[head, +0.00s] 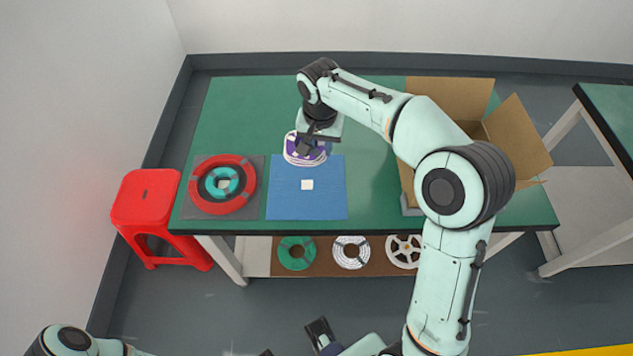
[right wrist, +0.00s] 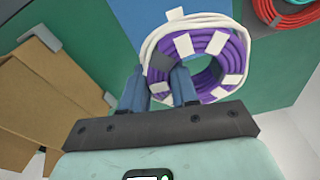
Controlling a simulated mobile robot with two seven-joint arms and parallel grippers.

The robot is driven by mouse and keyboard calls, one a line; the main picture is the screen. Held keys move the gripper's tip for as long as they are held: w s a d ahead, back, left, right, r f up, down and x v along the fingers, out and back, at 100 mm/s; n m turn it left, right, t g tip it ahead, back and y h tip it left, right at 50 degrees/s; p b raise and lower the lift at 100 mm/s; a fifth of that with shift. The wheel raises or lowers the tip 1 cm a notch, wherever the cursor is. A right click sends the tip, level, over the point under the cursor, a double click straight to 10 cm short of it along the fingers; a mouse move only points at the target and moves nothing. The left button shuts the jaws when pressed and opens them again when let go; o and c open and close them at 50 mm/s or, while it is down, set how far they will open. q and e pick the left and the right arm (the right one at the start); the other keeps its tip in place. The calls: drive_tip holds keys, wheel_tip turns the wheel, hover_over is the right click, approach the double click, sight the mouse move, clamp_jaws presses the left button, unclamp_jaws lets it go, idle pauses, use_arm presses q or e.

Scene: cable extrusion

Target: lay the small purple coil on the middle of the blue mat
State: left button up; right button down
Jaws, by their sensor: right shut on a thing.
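The small purple coil (head: 304,154) is at the back edge of the blue mat (head: 280,203), under my right gripper (head: 308,147). The right wrist view shows the purple coil (right wrist: 221,52) with white ties and one dark tie. My right gripper (right wrist: 160,82) is shut on its near side, by the dark tie. A white coil (right wrist: 151,48) shows around the purple coil's outer edge; I cannot tell whether they touch.
A red coil (head: 249,185) with a teal coil (head: 211,183) inside it lies on a grey mat (head: 193,211) left of the blue mat. An open cardboard box (head: 455,95) stands at the right. Spools sit on a shelf below. A red stool (head: 145,200) stands left.

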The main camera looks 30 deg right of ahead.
hover_over(319, 185)
drive_tip(key=f, duration=0.4)
drive_tip(key=f+b, duration=0.1)
drive_tip(key=f, duration=0.3)
drive_tip(key=shift+s+f, duration=0.2)
drive_tip(key=shift+f, duration=0.15)
drive_tip(key=shift+a+f, duration=0.1)
drive_tip(key=shift+f, duration=2.85)
drive_tip(key=shift+f+b, duration=0.15)
drive_tip(key=shift+b, duration=0.25)
drive_tip(key=c, duration=0.8)
unclamp_jaws()
drive_tip(key=shift+c, duration=0.2)
